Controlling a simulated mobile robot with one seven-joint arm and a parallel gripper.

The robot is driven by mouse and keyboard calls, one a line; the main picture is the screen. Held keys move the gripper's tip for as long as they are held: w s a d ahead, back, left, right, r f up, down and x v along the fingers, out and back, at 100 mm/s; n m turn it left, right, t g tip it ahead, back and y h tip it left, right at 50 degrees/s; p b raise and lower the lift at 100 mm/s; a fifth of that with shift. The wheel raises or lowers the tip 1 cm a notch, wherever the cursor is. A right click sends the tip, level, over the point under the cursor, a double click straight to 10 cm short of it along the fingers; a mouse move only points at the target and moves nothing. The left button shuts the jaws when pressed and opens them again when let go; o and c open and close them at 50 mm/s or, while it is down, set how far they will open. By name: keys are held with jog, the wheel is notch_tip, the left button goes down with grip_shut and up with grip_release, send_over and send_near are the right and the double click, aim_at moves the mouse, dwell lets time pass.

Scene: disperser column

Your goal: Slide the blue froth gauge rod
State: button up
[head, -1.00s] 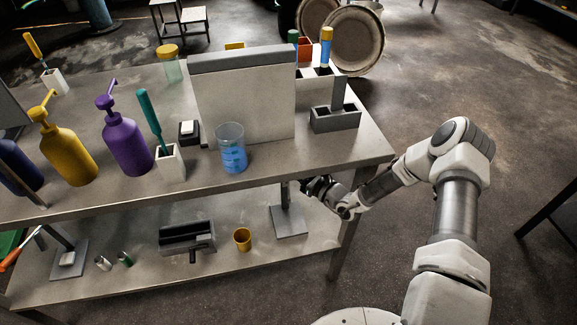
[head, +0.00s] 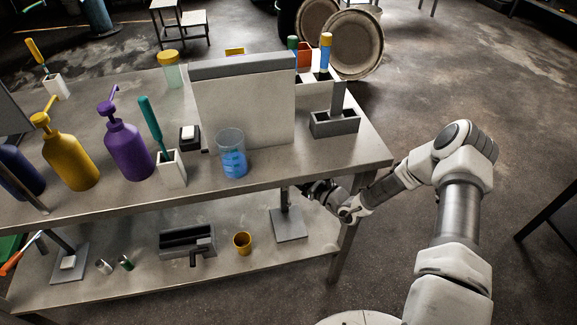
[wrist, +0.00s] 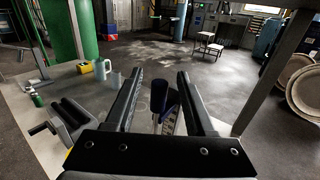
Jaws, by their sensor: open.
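The blue froth gauge rod (wrist: 158,97) is a dark blue upright piece in the wrist view. It shows between the two fingers of my gripper (wrist: 158,80), which is open, with a visible gap on each side. A pale marked strip (wrist: 170,122) stands just beside the rod. In the head view, my gripper (head: 318,190) is under the tabletop at the right end of the lower shelf. It is close to a grey stand (head: 290,226) with a flat base and a dark post. The rod itself cannot be made out in the head view.
The tabletop edge (head: 250,190) is above my gripper, and a table leg (head: 340,240) is close by. Bottles and a blue-filled beaker (head: 233,160) stand on top.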

jog(key=p+v, duration=0.2)
jog(key=v, duration=1.5)
